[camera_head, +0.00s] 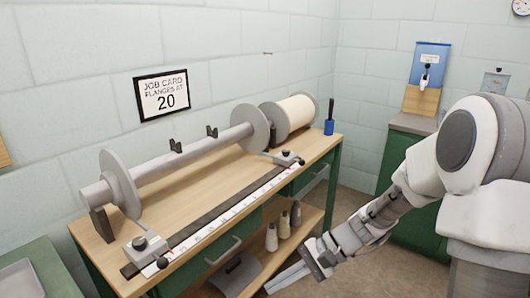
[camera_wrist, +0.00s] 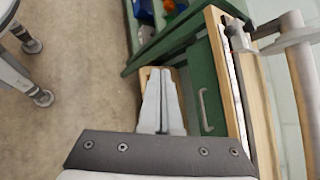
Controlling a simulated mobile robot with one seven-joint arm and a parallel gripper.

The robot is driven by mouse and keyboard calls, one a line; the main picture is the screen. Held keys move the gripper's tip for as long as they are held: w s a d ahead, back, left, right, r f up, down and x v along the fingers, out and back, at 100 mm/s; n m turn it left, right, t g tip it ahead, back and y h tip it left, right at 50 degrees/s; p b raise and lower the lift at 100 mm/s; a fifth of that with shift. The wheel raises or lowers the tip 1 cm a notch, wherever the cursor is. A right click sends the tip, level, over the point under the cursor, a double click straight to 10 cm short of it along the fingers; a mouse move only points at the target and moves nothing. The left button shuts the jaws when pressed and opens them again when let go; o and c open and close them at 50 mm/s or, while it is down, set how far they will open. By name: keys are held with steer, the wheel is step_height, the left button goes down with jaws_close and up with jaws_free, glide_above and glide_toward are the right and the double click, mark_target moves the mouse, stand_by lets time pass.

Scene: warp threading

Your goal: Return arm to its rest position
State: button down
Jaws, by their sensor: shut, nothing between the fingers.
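My arm reaches in from the right side of the head view, bent downward. My gripper (camera_head: 285,279) is in front of the workbench (camera_head: 215,192), low and near its lower shelf. In the wrist view my gripper (camera_wrist: 163,100) points along the bench front, its two fingers side by side and closed with nothing between them. The fingers look apart from the green drawer front, though the exact gap cannot be told.
The bench bears a warp beam with flanges (camera_head: 185,160), a ruled rail (camera_head: 225,215) and a blue-based tool (camera_head: 329,125). A green cabinet (camera_head: 398,160) stands behind my arm.

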steer(key=s+d+r+n+t+h, duration=0.75)
steer(key=s+d+r+h, duration=0.35)
steer(key=s+r, duration=0.4)
step_height(320, 180, up, 19)
steer(key=w+p, duration=0.1)
steer(key=p, duration=1.7)
steer(key=shift+w+d+r+p, duration=0.15)
steer(key=shift+r+p, duration=0.05)
steer(key=shift+p, duration=0.1)
steer(key=shift+d, duration=0.2)
